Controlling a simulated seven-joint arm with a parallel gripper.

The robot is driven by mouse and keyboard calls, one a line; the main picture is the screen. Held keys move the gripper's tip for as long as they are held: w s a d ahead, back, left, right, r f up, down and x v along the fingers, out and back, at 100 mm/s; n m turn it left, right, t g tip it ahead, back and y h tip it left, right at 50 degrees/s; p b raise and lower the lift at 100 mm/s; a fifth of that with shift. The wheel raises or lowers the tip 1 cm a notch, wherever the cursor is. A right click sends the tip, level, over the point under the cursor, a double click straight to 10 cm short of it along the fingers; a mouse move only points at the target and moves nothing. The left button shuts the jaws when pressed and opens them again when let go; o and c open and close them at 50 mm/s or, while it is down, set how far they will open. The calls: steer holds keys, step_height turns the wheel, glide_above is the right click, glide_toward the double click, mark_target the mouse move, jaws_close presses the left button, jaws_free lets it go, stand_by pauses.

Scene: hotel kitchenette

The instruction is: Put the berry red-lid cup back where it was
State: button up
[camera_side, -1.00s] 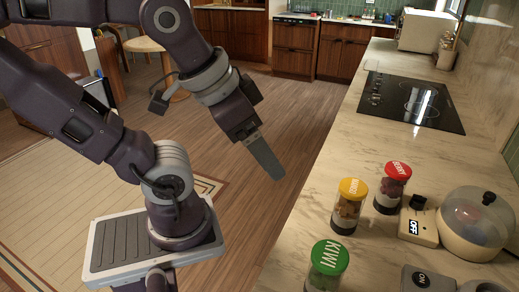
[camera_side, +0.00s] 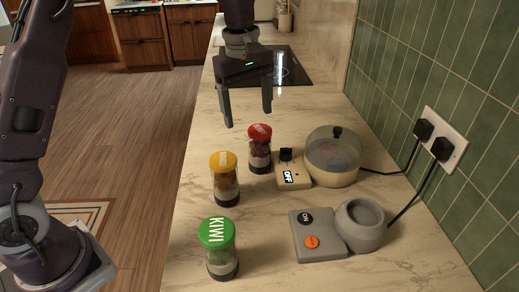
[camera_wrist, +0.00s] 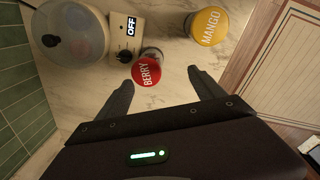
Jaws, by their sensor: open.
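The berry red-lid cup (camera_side: 259,148) stands upright on the marble counter, beside the cream box with the OFF label. Its red lid reads BERRY in the wrist view (camera_wrist: 147,72). My gripper (camera_side: 248,118) is open and empty, above the counter and just behind and above the berry cup in the side view. In the wrist view the two fingers (camera_wrist: 163,86) point toward the counter, with the red lid a little beyond and left of the gap between their tips. The gripper appears apart from the cup.
A yellow mango cup (camera_side: 224,180) and a green kiwi cup (camera_side: 219,249) stand nearer. The OFF box (camera_side: 293,175), domed device (camera_side: 333,157), ON box (camera_side: 319,236) and grey bowl (camera_side: 360,226) are on the right. A black cooktop (camera_side: 290,68) lies behind.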

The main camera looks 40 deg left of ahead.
mark_target(260, 128)
steer(key=w+f, duration=0.1)
steer(key=f, duration=0.1)
steer(key=w+f+n, duration=0.1)
steer(key=f, duration=0.1)
steer(key=w+f+n, duration=0.1)
steer(key=shift+w+d+f+g, duration=0.2)
steer(key=shift+w+f+g, duration=0.2)
steer(key=f, duration=0.6)
steer(key=shift+s+d+f, duration=0.15)
steer(key=shift+s+f, duration=0.05)
steer(key=shift+f, duration=0.15)
steer(key=shift+r, duration=0.1)
jaws_close()
